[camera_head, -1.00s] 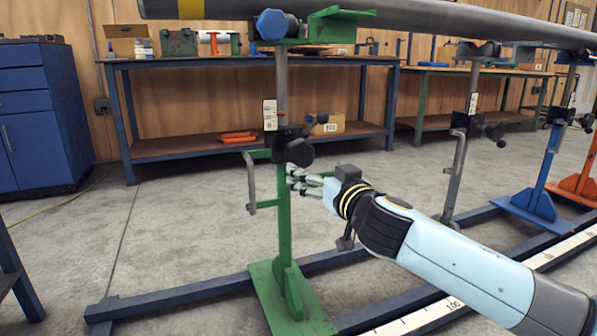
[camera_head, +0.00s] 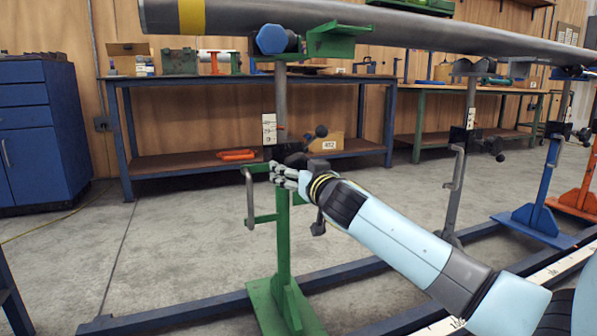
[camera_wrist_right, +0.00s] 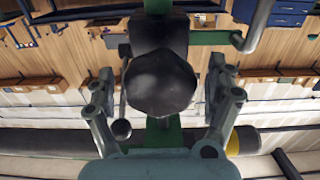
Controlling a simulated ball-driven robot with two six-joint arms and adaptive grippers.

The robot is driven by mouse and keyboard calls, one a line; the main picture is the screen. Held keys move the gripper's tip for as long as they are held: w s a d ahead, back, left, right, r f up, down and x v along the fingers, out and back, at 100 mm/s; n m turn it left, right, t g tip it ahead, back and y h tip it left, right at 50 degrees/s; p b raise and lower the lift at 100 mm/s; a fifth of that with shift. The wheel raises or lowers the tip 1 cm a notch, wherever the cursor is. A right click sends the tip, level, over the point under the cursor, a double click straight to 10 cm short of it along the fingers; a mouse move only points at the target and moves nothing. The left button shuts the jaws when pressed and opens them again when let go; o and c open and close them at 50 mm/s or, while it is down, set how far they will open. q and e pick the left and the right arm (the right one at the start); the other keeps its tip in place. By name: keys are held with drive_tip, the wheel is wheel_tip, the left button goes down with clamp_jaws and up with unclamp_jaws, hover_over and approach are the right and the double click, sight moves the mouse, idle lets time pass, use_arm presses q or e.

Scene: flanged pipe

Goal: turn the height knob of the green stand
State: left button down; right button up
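The green stand (camera_head: 284,240) stands upright left of centre in the head view, under the long grey pipe (camera_head: 400,25). Its dark knob (camera_head: 296,159) is partly hidden by my right gripper (camera_head: 278,172). In the right wrist view the faceted black knob (camera_wrist_right: 160,82) faces the camera. My right gripper (camera_wrist_right: 165,90) has its fingers apart, one on each side of the knob, with visible gaps between fingers and knob. My left gripper is not in view.
A green-mounted crank handle (camera_head: 249,200) hangs left of the stand's post. A small black ball-ended lever (camera_head: 320,131) sticks out near the knob. Grey (camera_head: 455,185), blue (camera_head: 541,190) and orange stands are to the right. Blue floor rails run below.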

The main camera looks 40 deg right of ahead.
drive_tip(key=c, duration=1)
drive_tip(key=shift+c, duration=0.2)
drive_tip(key=shift+r+n+p, duration=0.1)
drive_tip(key=shift+n+p, duration=0.55)
drive_tip(key=shift+n, duration=0.45)
drive_tip(key=shift+d+n, duration=0.1)
drive_tip(key=shift+n, duration=0.7)
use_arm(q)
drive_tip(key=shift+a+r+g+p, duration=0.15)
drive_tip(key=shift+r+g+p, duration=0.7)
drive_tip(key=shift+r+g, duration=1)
use_arm(e)
drive_tip(key=shift+n, duration=1.9)
